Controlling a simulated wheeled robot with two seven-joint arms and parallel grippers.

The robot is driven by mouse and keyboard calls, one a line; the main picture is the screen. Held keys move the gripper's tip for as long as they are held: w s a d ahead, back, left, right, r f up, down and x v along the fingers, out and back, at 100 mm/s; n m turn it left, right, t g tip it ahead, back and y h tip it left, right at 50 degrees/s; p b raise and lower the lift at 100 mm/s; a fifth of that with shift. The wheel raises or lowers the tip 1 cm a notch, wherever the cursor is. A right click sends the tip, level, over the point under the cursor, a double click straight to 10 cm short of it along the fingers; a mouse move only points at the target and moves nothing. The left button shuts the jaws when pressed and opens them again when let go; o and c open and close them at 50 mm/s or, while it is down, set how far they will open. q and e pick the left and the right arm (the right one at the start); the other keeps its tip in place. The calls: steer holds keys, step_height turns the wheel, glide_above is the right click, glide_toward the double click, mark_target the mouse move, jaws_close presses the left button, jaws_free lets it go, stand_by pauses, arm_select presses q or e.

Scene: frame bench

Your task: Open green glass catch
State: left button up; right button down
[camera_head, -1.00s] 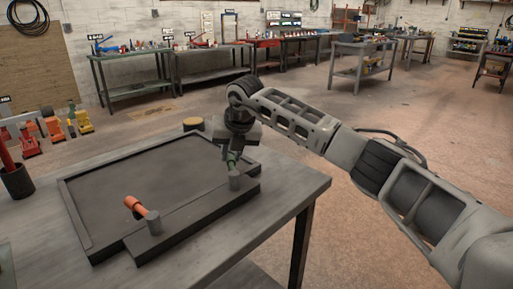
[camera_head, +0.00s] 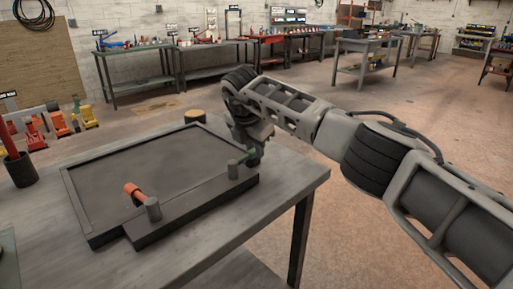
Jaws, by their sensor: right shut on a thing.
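The green glass catch (camera_head: 242,158) is a small green handle on a grey post at the right end of the dark frame's front bar (camera_head: 195,203). My right gripper (camera_head: 252,157) reaches down from the right and is shut on the green handle; its fingertips are small and partly hidden. The handle points right and away from the post. An orange catch (camera_head: 133,191) on a similar grey post sits at the left end of the bar and points back left, over the frame's panel. My left gripper is not in view.
The frame (camera_head: 150,165) lies flat on a grey workbench (camera_head: 290,185). A yellow-topped round item (camera_head: 195,116) stands behind it. A dark cup (camera_head: 20,170) with a red stick is at the left. The bench's right front corner is bare.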

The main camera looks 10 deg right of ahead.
steer(key=shift+s+d+m, duration=0.2)
steer(key=shift+s+m, duration=0.05)
steer(key=shift+m, duration=0.35)
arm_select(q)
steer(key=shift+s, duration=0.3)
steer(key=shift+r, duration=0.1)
arm_select(e)
steer(key=shift+s, duration=0.1)
steer(key=c, duration=1.3)
jaws_free()
steer(key=shift+d, duration=0.1)
steer(key=shift+o, duration=0.2)
steer(key=shift+s+r, duration=0.2)
steer(key=shift+r, duration=0.3)
arm_select(q)
steer(key=shift+b, duration=0.45)
arm_select(e)
steer(key=a+v, duration=0.1)
steer(key=v, duration=1.4)
steer(key=shift+w, duration=0.2)
